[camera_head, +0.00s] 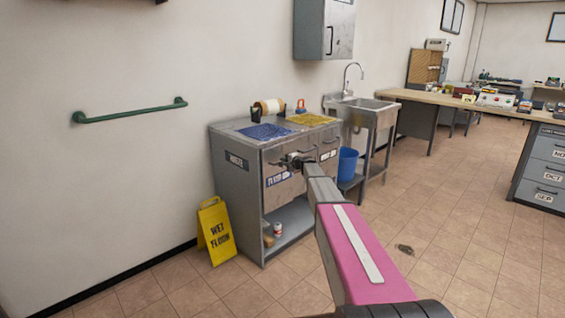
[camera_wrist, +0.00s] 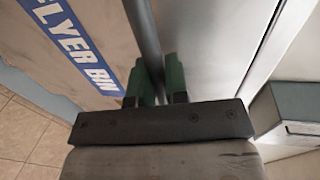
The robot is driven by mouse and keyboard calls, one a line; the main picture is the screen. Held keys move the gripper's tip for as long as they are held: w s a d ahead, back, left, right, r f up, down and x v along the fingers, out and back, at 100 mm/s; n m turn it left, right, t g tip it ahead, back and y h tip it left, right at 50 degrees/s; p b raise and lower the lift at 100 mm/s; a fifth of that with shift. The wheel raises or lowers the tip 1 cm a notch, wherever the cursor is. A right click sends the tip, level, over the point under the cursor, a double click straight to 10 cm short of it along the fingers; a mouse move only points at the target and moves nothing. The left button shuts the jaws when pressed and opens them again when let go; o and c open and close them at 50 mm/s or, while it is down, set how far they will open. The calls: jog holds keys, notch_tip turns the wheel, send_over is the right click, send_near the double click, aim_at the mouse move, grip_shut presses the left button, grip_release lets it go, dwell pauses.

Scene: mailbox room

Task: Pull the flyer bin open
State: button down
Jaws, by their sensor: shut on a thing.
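The flyer bin (camera_head: 277,187) is the left front panel of a grey metal cabinet, with a blue-and-white label. In the wrist view its panel (camera_wrist: 100,25) fills the upper left, and the label reads "FLYER BIN" (camera_wrist: 75,42). My gripper (camera_head: 288,160) is at the top of this panel, and my arm hides part of the front. In the wrist view the green fingertips of my gripper (camera_wrist: 159,86) are on both sides of the bin's grey bar handle (camera_wrist: 146,35), shut on it. I cannot tell whether the panel stands out from the cabinet.
The cabinet (camera_head: 235,185) has a second front panel on the right and an open lower shelf. A yellow wet floor sign (camera_head: 216,232) stands at its left. A blue bucket (camera_head: 347,164) and a sink (camera_head: 362,108) are at its right. The tiled floor in front is mostly clear.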

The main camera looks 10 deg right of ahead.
jog(key=f+v, duration=0.2)
jog(key=v, duration=1)
jog(key=s+f+v, duration=0.1)
jog(key=f+v, duration=0.2)
jog(key=v, duration=1)
jog(key=d+f+v, duration=0.1)
jog(key=f+v, duration=0.2)
jog(key=v, duration=1)
jog(key=shift+s, duration=0.45)
jog(key=shift+d, duration=0.1)
jog(key=c, duration=1.1)
grip_release()
jog(key=v, duration=1)
jog(key=shift+s+d, duration=0.2)
jog(key=shift+s, duration=0.1)
